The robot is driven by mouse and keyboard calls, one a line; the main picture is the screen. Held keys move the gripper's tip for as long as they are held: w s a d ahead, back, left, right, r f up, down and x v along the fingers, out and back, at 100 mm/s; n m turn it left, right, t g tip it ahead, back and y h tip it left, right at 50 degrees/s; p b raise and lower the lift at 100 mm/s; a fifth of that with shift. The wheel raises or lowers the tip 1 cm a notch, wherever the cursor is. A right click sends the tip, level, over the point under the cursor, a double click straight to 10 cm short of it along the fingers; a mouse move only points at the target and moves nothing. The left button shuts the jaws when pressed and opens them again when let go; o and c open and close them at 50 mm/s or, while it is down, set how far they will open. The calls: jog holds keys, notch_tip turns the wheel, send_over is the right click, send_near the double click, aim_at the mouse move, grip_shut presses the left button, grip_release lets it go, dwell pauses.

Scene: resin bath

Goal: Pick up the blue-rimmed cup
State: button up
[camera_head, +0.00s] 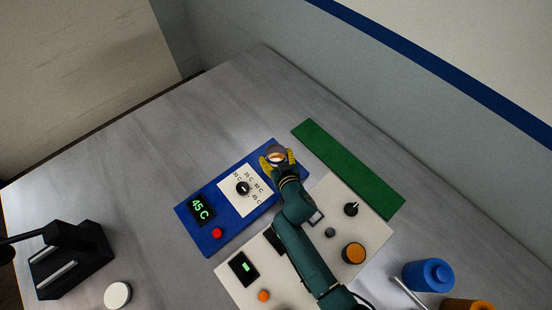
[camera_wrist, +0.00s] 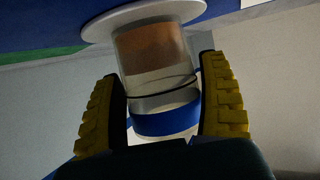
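The cup (camera_wrist: 160,75) is clear, with brown-orange contents towards its far end and a blue band at the rim (camera_wrist: 165,122) nearest the wrist camera. In the head view the cup (camera_head: 276,153) shows at the far right corner of the blue panel. My gripper (camera_wrist: 163,90) has its two yellow ribbed fingers on either side of the cup, very close to its wall. I cannot tell whether both fingers press on it. The far end of the cup meets a white disc (camera_wrist: 100,28). In the head view my gripper (camera_head: 278,160) surrounds the cup.
The blue panel (camera_head: 222,213) has a dial, a red button and a display reading 45 C. A white panel (camera_head: 375,232) with knobs lies under my arm. A green strip (camera_head: 350,169) lies behind. A blue container (camera_head: 427,276) stands at right, a black device (camera_head: 72,258) at left.

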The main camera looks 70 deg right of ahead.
jog(key=c, duration=0.7)
jog(key=shift+c, duration=0.2)
